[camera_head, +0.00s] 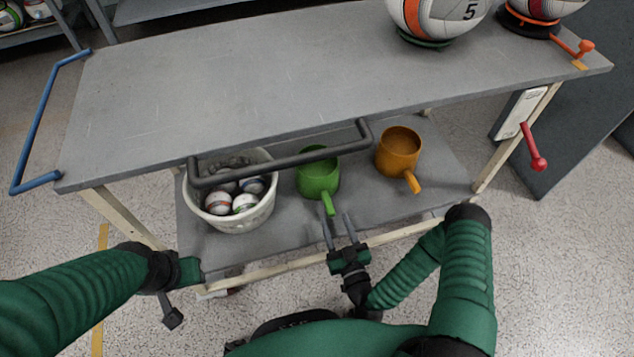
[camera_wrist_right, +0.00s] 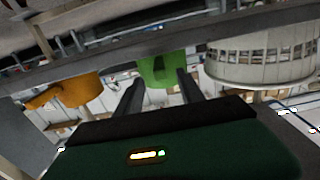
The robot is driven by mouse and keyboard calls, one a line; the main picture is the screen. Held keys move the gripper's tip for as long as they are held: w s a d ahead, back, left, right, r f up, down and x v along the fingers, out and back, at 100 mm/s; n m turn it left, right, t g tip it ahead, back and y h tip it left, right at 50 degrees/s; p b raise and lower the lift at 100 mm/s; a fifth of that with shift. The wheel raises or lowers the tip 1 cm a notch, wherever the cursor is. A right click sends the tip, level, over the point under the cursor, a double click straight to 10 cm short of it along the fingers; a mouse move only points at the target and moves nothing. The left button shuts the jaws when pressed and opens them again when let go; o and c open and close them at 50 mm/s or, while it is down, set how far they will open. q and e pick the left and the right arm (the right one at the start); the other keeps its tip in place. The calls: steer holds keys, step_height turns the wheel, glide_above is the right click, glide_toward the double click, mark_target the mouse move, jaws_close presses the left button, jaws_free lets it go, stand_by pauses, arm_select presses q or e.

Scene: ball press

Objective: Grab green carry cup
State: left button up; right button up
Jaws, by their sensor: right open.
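The green carry cup (camera_head: 319,178) stands on the lower shelf of the table, with its handle pointing toward me. My right gripper (camera_head: 338,228) is open and empty, just in front of the cup's handle, with its two fingers reaching toward it. In the right wrist view the green cup (camera_wrist_right: 160,70) shows between and beyond the two open fingers (camera_wrist_right: 160,92). I cannot tell whether a finger touches the handle. My left arm comes in from the left; its gripper (camera_head: 172,318) hangs low by the table's front left leg, and its fingers are not clear.
An orange cup (camera_head: 399,150) stands right of the green one. A white bucket of balls (camera_head: 243,220) stands left of it. The tabletop (camera_head: 230,90) overhangs the shelf, with a dark bar handle (camera_head: 285,160) at its front edge. A red-knobbed lever (camera_head: 536,157) is at the right.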

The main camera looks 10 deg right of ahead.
steer(key=w, duration=0.2)
steer(key=w+a+b, duration=0.1)
steer(key=w, duration=0.1)
steer(key=w+b, duration=0.3)
steer(key=w, duration=0.1)
steer(key=shift+d+f+b, duration=0.1)
steer(key=shift+d+b, duration=0.25)
steer(key=shift+d, duration=0.05)
steer(key=shift+w, duration=0.35)
arm_select(q)
steer(key=f, duration=0.5)
steer(key=shift+a+f, duration=0.25)
steer(key=shift+a, duration=0.05)
arm_select(e)
steer(key=shift+r, duration=0.3)
jaws_close()
